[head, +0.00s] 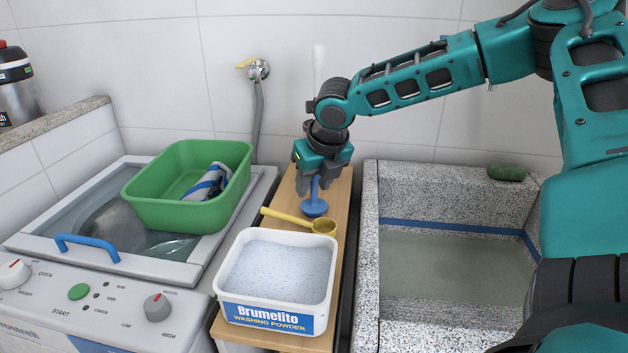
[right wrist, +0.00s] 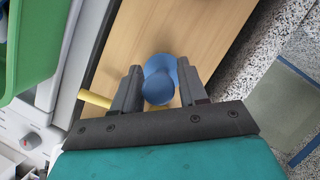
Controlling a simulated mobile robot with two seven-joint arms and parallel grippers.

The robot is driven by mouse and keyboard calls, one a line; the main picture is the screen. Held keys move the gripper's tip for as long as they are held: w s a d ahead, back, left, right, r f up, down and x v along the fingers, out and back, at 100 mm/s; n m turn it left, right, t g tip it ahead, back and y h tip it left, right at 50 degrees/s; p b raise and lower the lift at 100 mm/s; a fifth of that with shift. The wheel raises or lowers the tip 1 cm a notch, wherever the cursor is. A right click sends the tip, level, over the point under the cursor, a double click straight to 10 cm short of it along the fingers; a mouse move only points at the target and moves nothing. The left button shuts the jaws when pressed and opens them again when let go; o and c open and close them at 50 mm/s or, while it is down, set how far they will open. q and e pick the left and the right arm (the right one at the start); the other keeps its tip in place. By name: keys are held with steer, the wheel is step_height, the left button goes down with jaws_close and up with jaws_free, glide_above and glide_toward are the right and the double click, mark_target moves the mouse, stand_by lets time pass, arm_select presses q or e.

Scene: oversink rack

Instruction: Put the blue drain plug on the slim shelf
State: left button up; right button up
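The blue drain plug (head: 315,207) has a round base and an upright stem. It appears to stand on the slim wooden shelf (head: 343,190) between the washing machine and the sink. My right gripper (head: 315,184) points down just above it, with its fingers spread on either side of the stem. In the right wrist view the plug (right wrist: 158,88) lies between the two finger tips (right wrist: 160,92); they look apart from its knob, with small gaps. My left gripper is out of view.
A yellow scoop (head: 300,219) lies just in front of the plug. A tub of washing powder (head: 276,310) stands at the shelf's front. A green basin (head: 180,208) with a striped cloth sits on the washing machine at left. The speckled stone sink (head: 440,315) holds water at right.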

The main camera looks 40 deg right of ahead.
steer(key=shift+o, duration=1.3)
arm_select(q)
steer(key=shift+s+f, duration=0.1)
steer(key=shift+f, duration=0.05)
arm_select(e)
steer(key=shift+r, duration=0.1)
steer(key=p+v, duration=0.2)
steer(key=v, duration=0.4)
step_height(320, 180, up, 6)
steer(key=p, duration=0.2)
glide_above(319, 210)
steer(key=s, duration=0.3)
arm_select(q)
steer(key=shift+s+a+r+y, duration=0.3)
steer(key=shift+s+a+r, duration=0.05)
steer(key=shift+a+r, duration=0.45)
arm_select(e)
steer(key=shift+w+a, duration=0.2)
steer(key=shift+a, duration=0.2)
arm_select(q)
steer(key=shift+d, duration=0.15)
